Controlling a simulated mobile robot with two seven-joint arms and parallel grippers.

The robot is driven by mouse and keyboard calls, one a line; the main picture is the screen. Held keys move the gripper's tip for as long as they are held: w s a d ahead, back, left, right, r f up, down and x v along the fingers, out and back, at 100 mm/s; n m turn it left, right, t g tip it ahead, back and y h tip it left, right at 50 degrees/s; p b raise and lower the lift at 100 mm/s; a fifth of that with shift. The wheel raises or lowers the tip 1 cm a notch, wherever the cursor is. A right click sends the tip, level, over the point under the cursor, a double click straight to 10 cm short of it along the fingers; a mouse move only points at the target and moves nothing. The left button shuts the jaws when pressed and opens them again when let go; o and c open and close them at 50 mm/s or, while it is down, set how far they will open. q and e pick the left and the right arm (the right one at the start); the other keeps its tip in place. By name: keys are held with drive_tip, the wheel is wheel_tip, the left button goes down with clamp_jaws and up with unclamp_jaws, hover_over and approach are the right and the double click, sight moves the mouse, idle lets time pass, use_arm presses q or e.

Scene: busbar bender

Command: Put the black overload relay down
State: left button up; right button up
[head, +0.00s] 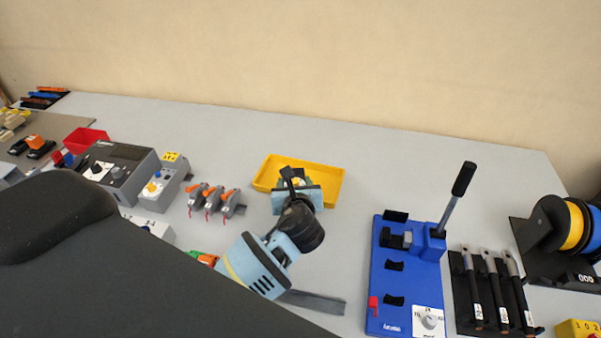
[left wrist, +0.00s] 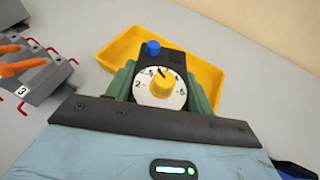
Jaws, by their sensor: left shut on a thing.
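The black overload relay (left wrist: 150,56) shows in the left wrist view, with a yellow knob on a white dial and a blue button on top. My left gripper (left wrist: 161,88) is shut on it, with green finger pads on both sides. In the head view, my left gripper (head: 293,184) is in front of the yellow tray (head: 318,178), and the relay is mostly hidden there by the gripper. The tray also shows behind the relay in the left wrist view (left wrist: 207,72). I cannot tell the relay's height above the bench. My right gripper is not in view.
Several grey and orange clamps (head: 213,200) lie left of the tray, near a grey control box (head: 118,168). A blue bender with a lever (head: 393,275) stands to the right, beside black-handled tools (head: 490,290). The bench between tray and bender is clear.

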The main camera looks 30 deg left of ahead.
use_arm(q)
drive_tip(key=w+a, duration=0.1)
drive_tip(key=w, duration=0.1)
drive_tip(key=w+a, duration=0.1)
drive_tip(key=w, duration=0.2)
drive_tip(key=w+a+b, duration=0.1)
drive_tip(key=w, duration=0.2)
drive_tip(key=shift+w+f, duration=0.15)
drive_tip(key=shift+f, duration=0.25)
wheel_tip(320, 180, down, 4)
drive_tip(key=shift+d+r+b, duration=0.1)
drive_tip(key=shift+r+b, duration=0.05)
drive_tip(key=shift+b, duration=0.25)
drive_tip(key=shift+r, duration=0.1)
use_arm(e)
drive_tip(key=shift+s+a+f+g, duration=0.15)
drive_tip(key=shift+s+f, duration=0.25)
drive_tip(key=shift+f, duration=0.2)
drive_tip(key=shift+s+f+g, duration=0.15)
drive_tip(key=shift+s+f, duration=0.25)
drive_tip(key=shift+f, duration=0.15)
use_arm(q)
drive_tip(key=o, duration=1.2)
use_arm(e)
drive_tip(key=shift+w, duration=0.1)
